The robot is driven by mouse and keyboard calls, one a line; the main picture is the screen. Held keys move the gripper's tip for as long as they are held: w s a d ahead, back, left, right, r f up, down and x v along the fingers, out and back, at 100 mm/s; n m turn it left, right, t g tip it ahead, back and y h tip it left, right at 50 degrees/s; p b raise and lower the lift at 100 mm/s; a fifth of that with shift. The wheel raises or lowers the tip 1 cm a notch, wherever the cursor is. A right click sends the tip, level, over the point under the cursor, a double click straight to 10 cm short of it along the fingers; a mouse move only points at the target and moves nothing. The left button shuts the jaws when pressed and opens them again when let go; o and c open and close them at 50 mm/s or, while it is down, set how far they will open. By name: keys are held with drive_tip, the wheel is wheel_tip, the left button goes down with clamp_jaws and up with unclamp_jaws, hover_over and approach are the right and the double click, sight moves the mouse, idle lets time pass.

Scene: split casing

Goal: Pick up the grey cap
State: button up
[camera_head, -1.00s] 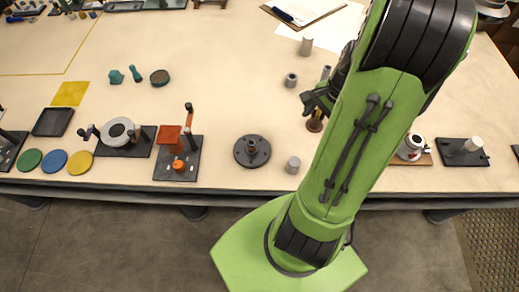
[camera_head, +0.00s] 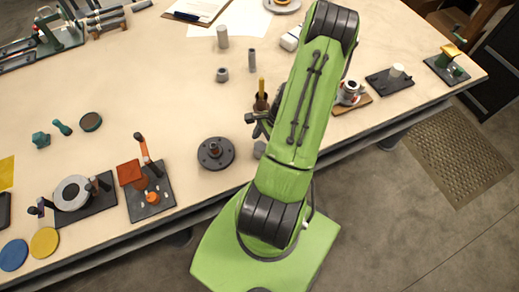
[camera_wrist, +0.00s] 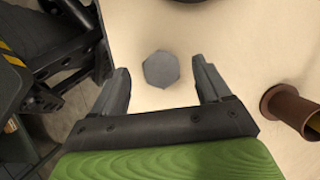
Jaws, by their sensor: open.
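A short, grey, many-sided piece, which I take as the grey cap (camera_wrist: 160,69), stands on the table in the wrist view. It lies ahead of and between the lines of my open fingers, with nothing held. My gripper (camera_wrist: 164,88) shows both dark fingertips apart, one on each side of it. In the head view the cap (camera_head: 259,149) stands right of the round dark flange (camera_head: 215,153), partly hidden by my arm.
A brown cup (camera_wrist: 290,108) stands close to the right finger in the wrist view. Other grey cylinders (camera_head: 222,74) stand farther back. A plate with orange parts (camera_head: 148,190) is left of the flange. The table between is clear.

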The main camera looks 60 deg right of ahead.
sight(261, 145)
drive_tip(key=x, duration=0.4)
drive_tip(key=shift+w+f, duration=0.2)
drive_tip(key=c, duration=1.3)
